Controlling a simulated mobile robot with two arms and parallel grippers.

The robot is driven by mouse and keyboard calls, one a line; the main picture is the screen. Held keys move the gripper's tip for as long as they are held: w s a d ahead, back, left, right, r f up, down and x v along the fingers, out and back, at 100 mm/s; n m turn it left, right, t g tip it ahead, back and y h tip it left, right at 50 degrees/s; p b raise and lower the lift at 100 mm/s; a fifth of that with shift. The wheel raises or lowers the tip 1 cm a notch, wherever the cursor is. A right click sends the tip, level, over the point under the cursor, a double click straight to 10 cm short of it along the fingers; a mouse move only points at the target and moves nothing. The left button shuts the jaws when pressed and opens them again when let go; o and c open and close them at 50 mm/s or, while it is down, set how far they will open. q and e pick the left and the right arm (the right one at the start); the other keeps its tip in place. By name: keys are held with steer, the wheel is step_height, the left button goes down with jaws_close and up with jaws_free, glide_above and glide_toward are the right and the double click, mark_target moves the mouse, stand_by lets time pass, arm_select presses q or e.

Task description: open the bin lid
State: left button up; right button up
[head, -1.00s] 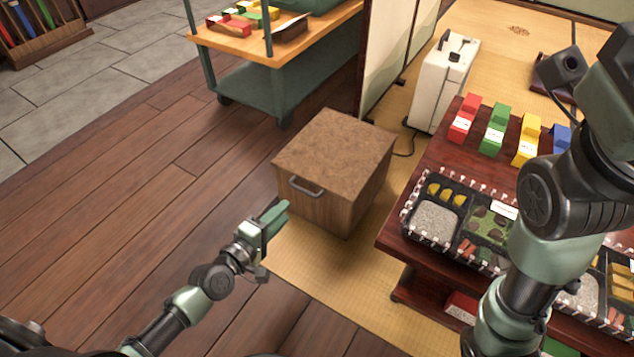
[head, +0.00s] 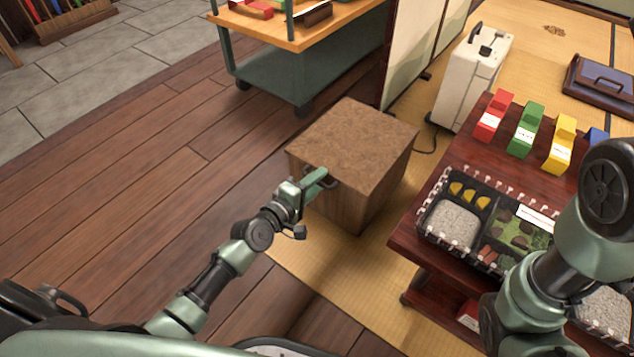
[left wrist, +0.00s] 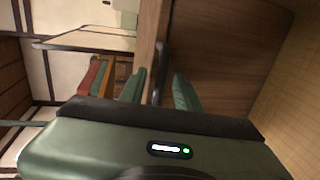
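The bin is a wooden box (head: 372,203) standing on the tatami, with a brown speckled lid (head: 355,138) lying flat and closed on top. A dark metal handle (head: 331,181) sits on its front face near the lid. My left gripper (head: 319,180) is at this handle, its fingers partly covering it. In the left wrist view, the two green fingers (left wrist: 158,90) stand apart with the handle bar (left wrist: 160,72) between them, and gaps show on both sides. My right arm shows at the right, but its gripper is out of the picture.
A green cart (head: 285,75) stands at the back. The wooden floor at left is clear.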

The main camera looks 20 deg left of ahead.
arm_select(q)
jaws_close()
stand_by(1.4)
